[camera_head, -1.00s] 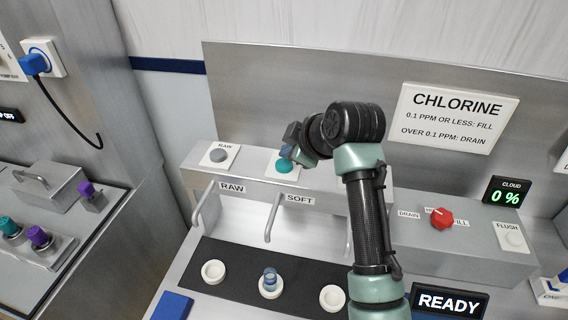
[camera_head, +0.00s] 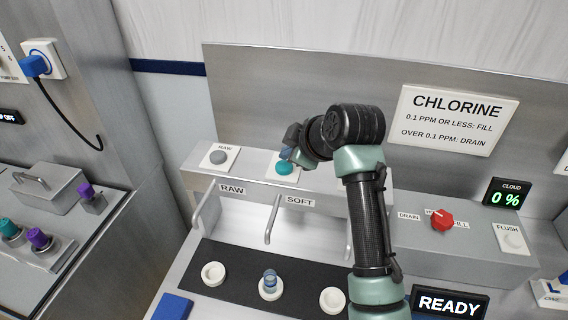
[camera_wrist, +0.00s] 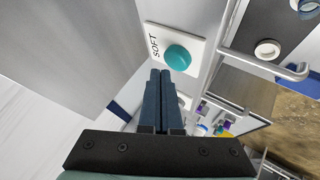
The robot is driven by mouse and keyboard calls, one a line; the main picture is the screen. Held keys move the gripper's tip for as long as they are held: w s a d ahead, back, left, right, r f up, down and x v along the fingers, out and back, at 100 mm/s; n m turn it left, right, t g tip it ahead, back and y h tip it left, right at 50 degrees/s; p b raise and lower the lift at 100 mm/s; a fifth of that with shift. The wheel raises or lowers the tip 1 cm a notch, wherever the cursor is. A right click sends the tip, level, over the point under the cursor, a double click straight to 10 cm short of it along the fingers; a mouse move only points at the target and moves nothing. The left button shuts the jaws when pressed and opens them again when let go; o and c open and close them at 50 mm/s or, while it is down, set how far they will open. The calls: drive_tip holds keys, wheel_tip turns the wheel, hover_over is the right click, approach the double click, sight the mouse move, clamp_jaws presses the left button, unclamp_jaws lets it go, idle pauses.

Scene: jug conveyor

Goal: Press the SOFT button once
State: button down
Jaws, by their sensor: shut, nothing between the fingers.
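The teal SOFT button (camera_head: 284,168) sits on a white plate on top of the steel housing. It also shows in the wrist view (camera_wrist: 178,57), with the SOFT label (camera_wrist: 154,46) beside it. My gripper (camera_head: 288,152) is shut and empty, right by the button in the head view. In the wrist view the shut fingertips (camera_wrist: 160,74) point toward the button and appear just short of its edge. I cannot tell whether they touch it. The upper part of the plate is partly hidden by my gripper in the head view.
The grey RAW button (camera_head: 218,157) is to the left. Handle-like tubes, RAW (camera_head: 205,205) and SOFT (camera_head: 272,220), stand in front. Below, a small blue jug (camera_head: 270,280) stands on a white disc on the black belt (camera_head: 240,262). A red knob (camera_head: 441,219) and FLUSH button (camera_head: 513,238) are right.

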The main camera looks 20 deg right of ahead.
sight(288, 167)
drive_tip(key=shift+f, duration=0.1)
idle(0.7)
drive_tip(key=shift+f, duration=0.35)
drive_tip(key=shift+f+b, duration=0.55)
idle(0.8)
drive_tip(key=shift+r, duration=0.1)
drive_tip(key=shift+r+p, duration=0.7)
drive_tip(key=shift+r, duration=0.1)
wheel_tip(288, 167, up, 5)
drive_tip(key=p, duration=0.4)
drive_tip(key=shift+r, duration=0.1)
idle(0.5)
